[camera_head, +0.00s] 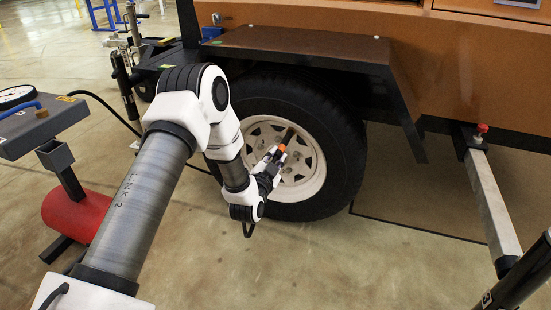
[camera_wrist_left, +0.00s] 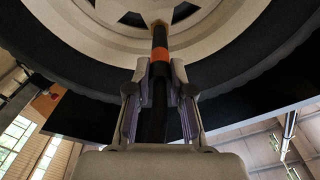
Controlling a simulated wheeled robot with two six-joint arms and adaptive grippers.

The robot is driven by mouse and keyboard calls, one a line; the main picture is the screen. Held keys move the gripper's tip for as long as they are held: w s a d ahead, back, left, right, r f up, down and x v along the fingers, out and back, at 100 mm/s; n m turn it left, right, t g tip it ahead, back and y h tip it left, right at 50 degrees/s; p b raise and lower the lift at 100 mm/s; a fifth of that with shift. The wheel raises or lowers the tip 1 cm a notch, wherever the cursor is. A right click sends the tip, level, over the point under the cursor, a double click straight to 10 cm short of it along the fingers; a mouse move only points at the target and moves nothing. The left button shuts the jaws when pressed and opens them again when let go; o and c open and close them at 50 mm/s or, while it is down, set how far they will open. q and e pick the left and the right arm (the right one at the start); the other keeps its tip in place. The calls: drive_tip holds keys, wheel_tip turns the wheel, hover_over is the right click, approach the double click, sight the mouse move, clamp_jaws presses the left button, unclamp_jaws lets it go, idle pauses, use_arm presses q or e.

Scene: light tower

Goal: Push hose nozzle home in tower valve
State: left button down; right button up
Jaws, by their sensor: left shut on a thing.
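The hose nozzle (camera_head: 283,146) is a dark stick with an orange band. My left gripper (camera_head: 274,160) is shut on it in front of the wheel's white rim (camera_head: 316,172). In the left wrist view the nozzle (camera_wrist_left: 160,53) stands upright between the fingers (camera_wrist_left: 160,72), and its tip overlaps the edge of the white rim (camera_wrist_left: 105,40). I cannot tell whether the tip touches the valve. My right gripper is not in view.
The black tyre (camera_head: 345,130) sits under a brown fender (camera_head: 300,45) on the orange tower. A grey box with a gauge (camera_head: 15,95) and a red tank (camera_head: 78,212) stand at left, with a black hose (camera_head: 105,105). A metal outrigger (camera_head: 492,205) is at right. Floor in front is clear.

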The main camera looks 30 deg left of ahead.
use_arm(q)
drive_tip(key=c, duration=1)
unclamp_jaws()
drive_tip(key=shift+o, duration=0.2)
drive_tip(key=shift+s, duration=0.1)
